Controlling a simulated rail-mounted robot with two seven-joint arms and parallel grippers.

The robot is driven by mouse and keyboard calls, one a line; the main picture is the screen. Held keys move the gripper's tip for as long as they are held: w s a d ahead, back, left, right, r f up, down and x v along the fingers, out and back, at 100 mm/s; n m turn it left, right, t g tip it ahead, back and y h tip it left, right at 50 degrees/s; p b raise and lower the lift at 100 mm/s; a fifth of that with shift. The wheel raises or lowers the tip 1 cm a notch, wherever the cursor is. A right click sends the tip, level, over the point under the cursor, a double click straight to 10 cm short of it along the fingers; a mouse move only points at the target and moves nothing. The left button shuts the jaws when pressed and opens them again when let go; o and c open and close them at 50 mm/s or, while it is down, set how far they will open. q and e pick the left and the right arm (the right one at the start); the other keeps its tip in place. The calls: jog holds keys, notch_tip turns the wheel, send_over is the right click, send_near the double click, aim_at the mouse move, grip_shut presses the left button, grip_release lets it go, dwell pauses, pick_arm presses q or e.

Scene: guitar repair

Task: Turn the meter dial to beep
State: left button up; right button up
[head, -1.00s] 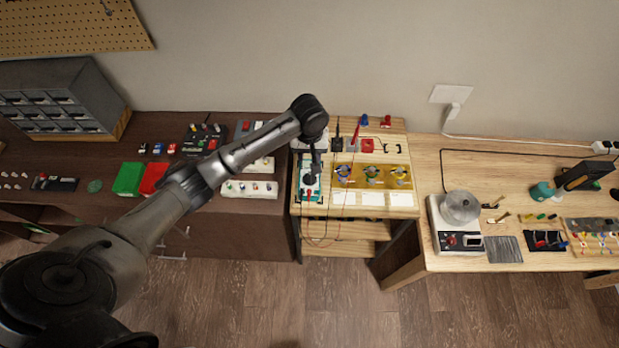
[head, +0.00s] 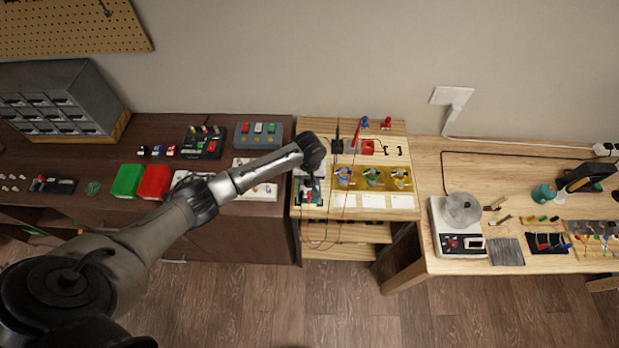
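The meter (head: 317,191) is a small teal and white unit at the left end of the light wooden stand, with red marks on its near part. My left arm reaches in from the left, and its wrist hangs over the meter. My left gripper (head: 309,184) points down at the meter and hides much of its face, the dial included. Whether its fingers touch the dial, and whether they are open or shut, is too small and covered to tell. My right gripper is not in view.
Right of the meter is a yellow tray (head: 373,190) with several round parts. Red and black probes stand behind, with a thin red cable hanging over the front edge. A green box (head: 127,181) and red box (head: 154,181) lie left. A scale (head: 457,243) stands right.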

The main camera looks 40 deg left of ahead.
pick_arm(q)
grip_shut()
dwell(0.4)
